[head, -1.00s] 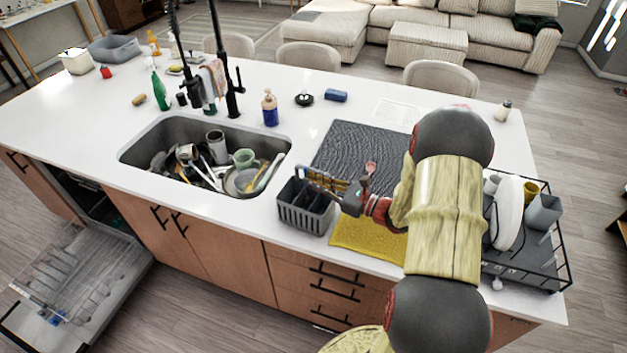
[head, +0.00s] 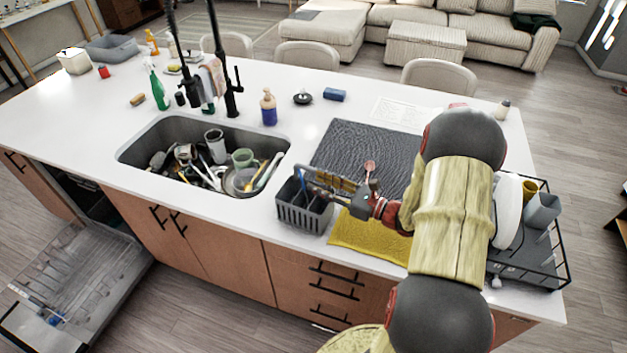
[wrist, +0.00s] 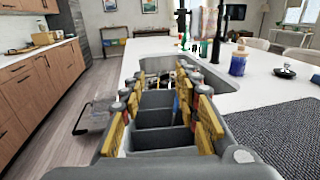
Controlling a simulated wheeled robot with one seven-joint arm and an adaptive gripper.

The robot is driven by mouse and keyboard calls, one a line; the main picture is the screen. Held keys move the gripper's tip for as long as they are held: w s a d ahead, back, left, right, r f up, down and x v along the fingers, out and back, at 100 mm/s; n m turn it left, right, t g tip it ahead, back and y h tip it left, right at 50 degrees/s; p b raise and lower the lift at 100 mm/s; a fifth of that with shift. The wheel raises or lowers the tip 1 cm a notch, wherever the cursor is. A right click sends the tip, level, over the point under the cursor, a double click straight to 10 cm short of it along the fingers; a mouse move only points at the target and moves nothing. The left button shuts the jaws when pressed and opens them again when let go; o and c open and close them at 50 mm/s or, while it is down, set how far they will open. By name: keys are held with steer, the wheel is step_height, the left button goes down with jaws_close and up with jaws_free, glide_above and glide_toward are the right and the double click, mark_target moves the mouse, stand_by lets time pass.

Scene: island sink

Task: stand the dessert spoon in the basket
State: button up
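The dark grey basket (head: 304,217) stands on the counter between the sink and the yellow cloth. It has several compartments, seen from above in the wrist view (wrist: 152,140). A slim blue piece (head: 302,184), probably the dessert spoon's handle, stands upright in the basket. It also shows between the fingers in the wrist view (wrist: 177,103); its lower end is hidden. My gripper (head: 318,183) is at the basket's right side, fingers pointing left over it. In the wrist view its yellow-padded fingers (wrist: 158,88) are spread apart, with nothing visibly clamped between them.
The sink (head: 210,145) full of dishes lies left of the basket. A dark ribbed mat (head: 365,145) lies behind my gripper, and a yellow cloth (head: 365,238) in front. A dish rack (head: 530,262) with plates and cups stands right of my arm.

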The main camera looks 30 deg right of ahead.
steer(key=v, duration=0.9)
stand_by(0.8)
